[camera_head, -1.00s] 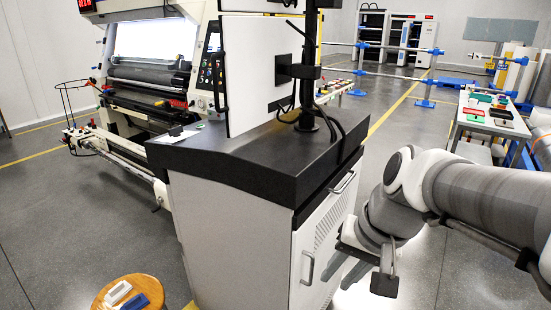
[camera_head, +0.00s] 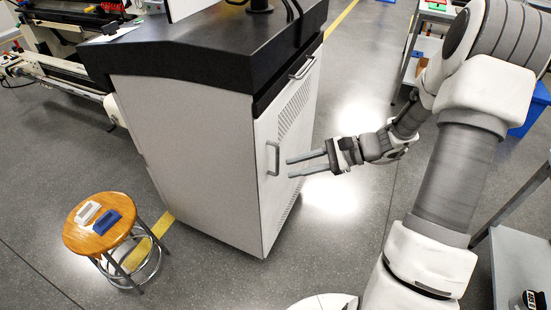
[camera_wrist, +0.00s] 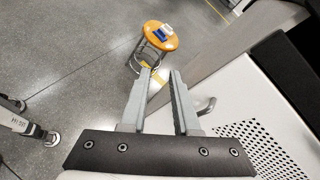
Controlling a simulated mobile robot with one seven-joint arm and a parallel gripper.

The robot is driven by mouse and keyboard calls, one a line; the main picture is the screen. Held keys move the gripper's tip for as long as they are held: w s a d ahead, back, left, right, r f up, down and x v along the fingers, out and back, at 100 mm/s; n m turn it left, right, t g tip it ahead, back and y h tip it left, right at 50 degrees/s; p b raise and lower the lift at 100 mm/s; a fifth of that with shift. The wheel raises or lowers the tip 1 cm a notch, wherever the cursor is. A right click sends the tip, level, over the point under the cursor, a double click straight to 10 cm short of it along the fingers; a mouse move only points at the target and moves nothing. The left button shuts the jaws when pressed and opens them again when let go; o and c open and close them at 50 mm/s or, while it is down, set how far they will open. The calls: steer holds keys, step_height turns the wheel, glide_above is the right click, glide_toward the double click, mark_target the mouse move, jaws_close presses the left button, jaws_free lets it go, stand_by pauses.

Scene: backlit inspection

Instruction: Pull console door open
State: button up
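The console (camera_head: 185,140) is a pale cabinet with a black top. Its white door (camera_head: 291,200) has a perforated vent and looks closed. The door handle (camera_head: 273,158) is a grey vertical bar near the door's left edge. My gripper (camera_head: 289,168) is open and empty, with its fingers pointing left toward the handle, a short way in front of the door. In the wrist view the fingers of my gripper (camera_wrist: 160,72) are parallel and apart. The handle (camera_wrist: 207,106) shows there to the right of the right finger, outside the gap, partly hidden.
A round wooden stool (camera_head: 80,237) with a white block (camera_head: 87,212) and a blue block (camera_head: 107,221) stands left of the console. A grey table (camera_head: 525,262) is at the right edge. The floor (camera_head: 345,215) in front of the door is clear.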

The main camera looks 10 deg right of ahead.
mark_target(277, 172)
steer(key=w+d+f+m+t+b, duration=0.35)
steer(key=d+f+m+t, duration=0.7)
steer(key=f, duration=0.45)
steer(key=shift+m+g, duration=0.35)
steer(key=shift+m, duration=0.1)
steer(key=x, duration=1.8)
steer(key=shift+r, duration=0.1)
jaws_close()
steer(key=shift+s, duration=0.1)
